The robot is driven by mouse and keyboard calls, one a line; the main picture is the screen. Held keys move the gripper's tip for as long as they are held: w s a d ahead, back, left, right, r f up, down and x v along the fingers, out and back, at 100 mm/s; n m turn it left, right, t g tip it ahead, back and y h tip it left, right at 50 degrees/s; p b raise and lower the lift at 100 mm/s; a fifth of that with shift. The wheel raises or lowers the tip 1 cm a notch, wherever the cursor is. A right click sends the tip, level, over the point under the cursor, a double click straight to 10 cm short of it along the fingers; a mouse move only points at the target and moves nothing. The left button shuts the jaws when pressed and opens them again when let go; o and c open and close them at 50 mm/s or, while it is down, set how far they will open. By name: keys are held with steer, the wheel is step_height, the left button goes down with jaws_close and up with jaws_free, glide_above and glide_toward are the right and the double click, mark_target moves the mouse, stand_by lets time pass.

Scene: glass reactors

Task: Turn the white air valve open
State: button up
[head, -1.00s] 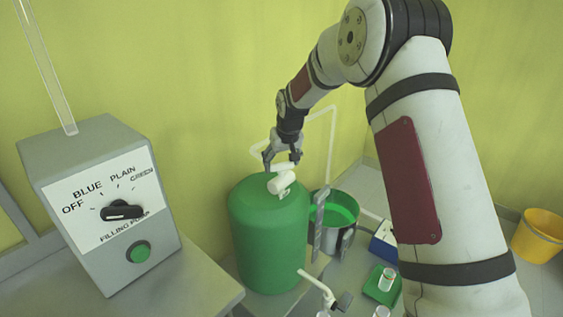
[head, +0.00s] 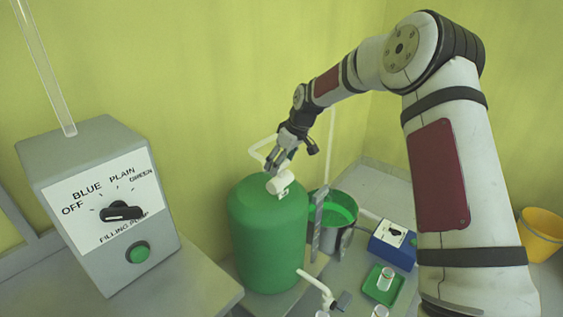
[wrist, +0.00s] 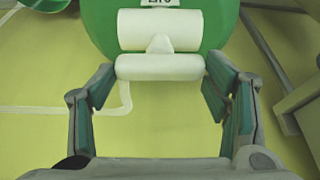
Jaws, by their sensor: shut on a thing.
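The white air valve (head: 281,182) sits on top of the green tank (head: 268,235). In the wrist view it shows as a thick white cylinder (wrist: 160,30) with a thinner white bar handle (wrist: 160,67) in front of it. My gripper (head: 274,166) is at the valve, tilted down from the upper right. In the wrist view its two fingers (wrist: 160,84) stand at either end of the bar, shut on it. In the head view the fingers hide part of the handle. A small label above the cylinder is cut off in the wrist view.
A grey filling pump box (head: 100,205) with a black knob stands at the left. A blue box (head: 393,243), a green tray (head: 383,284) and a yellow bucket (head: 540,235) stand to the right.

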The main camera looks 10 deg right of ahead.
steer(key=shift+f, duration=0.1)
stand_by(0.3)
steer(key=o, duration=1.2)
steer(key=shift+c, duration=0.2)
steer(key=v, duration=1.2)
